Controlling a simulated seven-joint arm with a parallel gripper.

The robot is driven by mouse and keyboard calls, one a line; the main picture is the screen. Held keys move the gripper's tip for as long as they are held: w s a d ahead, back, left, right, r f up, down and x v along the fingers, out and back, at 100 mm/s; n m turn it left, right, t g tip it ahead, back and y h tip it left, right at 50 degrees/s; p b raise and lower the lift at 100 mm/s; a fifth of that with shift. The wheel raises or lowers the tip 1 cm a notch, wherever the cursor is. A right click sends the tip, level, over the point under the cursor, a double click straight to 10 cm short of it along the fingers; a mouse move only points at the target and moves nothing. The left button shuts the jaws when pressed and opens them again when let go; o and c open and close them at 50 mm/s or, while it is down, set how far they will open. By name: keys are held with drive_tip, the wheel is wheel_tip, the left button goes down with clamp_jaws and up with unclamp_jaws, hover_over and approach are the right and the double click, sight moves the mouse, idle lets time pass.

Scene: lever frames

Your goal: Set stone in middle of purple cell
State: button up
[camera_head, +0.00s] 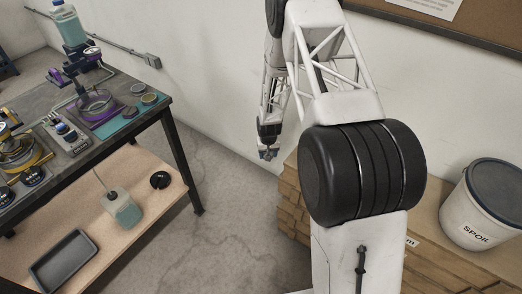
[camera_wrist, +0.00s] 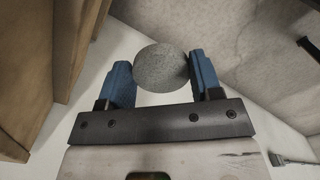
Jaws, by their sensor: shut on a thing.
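My gripper (camera_wrist: 161,80) is shut on a grey, speckled, rounded stone (camera_wrist: 160,66), held between its two blue fingers in the wrist view. In the head view my gripper (camera_head: 268,153) hangs in the air in front of the wall, right of the workbench, and the stone cannot be made out there.
A yellow round station (camera_head: 18,158) and control boxes share the bench. A bottle of teal liquid (camera_head: 68,25) stands high behind the purple cell. Stacked wooden boards (camera_head: 289,200) and a white SPOIL bucket (camera_head: 484,207) are at right. Floor between bench and boards is clear.

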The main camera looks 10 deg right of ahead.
drive_tip(key=w+a+r, duration=1.2)
drive_tip(key=a+r, duration=0.2)
drive_tip(key=a, duration=0.1)
drive_tip(key=w+a+r, duration=0.4)
drive_tip(key=a+r, duration=1.1)
drive_tip(key=a, duration=0.2)
drive_tip(key=shift+n, duration=0.8)
drive_tip(key=s+a+r, duration=0.1)
drive_tip(key=a+r, duration=0.2)
drive_tip(key=a, duration=0.2)
drive_tip(key=s+a+r, duration=0.1)
drive_tip(key=a+r, duration=0.3)
drive_tip(key=a, duration=0.1)
drive_tip(key=s+a+r, duration=0.1)
drive_tip(key=a+r, duration=0.3)
drive_tip(key=a, duration=0.2)
drive_tip(key=shift+s+r, duration=0.1)
drive_tip(key=shift+r, duration=0.15)
drive_tip(key=s+a+r+n, duration=0.1)
drive_tip(key=s+a+r, duration=0.1)
drive_tip(key=s+a, duration=0.3)
drive_tip(key=s+a+r+n, duration=0.1)
drive_tip(key=s+a, duration=0.4)
drive_tip(key=a, duration=0.5)
drive_tip(key=shift+s+a+r, duration=0.2)
drive_tip(key=shift+a+r, duration=0.15)
drive_tip(key=shift+r, duration=0.3)
drive_tip(key=shift+f, duration=0.25)
drive_tip(key=shift+f, duration=3.7)
